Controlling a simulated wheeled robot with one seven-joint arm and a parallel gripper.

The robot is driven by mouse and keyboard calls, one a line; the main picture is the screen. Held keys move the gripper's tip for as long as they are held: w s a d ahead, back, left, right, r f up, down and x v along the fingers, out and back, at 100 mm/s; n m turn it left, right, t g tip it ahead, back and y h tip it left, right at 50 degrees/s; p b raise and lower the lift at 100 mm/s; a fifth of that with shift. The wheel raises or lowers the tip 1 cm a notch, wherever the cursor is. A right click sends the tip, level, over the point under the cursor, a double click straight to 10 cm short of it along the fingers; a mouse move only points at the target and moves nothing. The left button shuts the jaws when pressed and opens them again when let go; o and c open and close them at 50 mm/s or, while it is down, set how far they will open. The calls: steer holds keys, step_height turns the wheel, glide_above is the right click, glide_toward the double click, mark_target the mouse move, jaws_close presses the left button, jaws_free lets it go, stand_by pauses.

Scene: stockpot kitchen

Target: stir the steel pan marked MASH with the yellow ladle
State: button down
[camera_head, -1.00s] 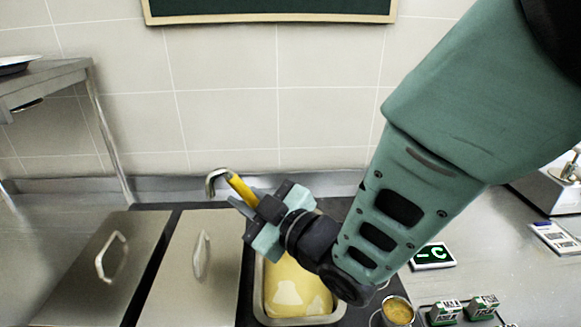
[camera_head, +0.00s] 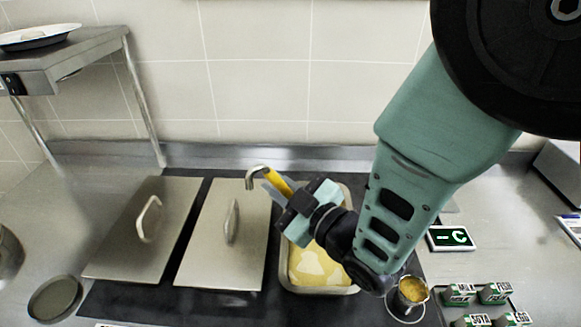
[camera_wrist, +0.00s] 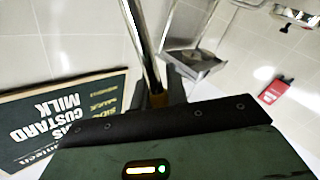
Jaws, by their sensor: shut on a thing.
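My gripper (camera_head: 289,199) is shut on the yellow ladle (camera_head: 279,182). A curved steel hook end sticks out up and left of the yellow part. In the wrist view the ladle's steel shaft (camera_wrist: 141,45) runs up from the jaws. The ladle's bowl cannot be made out. A steel pan (camera_head: 322,290) full of pale yellow food, with lighter patches on top, is sunk in the dark counter. My gripper and arm cover its upper left and right parts; the height of my gripper above it is unclear. No MASH mark is readable.
Two steel lids (camera_head: 157,225) (camera_head: 215,262) with handles lie left of the pan. A small cup (camera_head: 412,291) of yellow-brown stuff stands at its right, near a display (camera_head: 451,238) and several small green-white boxes (camera_head: 460,293). A steel shelf (camera_head: 70,52) with a plate stands upper left.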

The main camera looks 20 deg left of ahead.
steer(key=shift+f+b, duration=3.55)
steer(key=shift+f, duration=0.25)
steer(key=shift+a, duration=0.1)
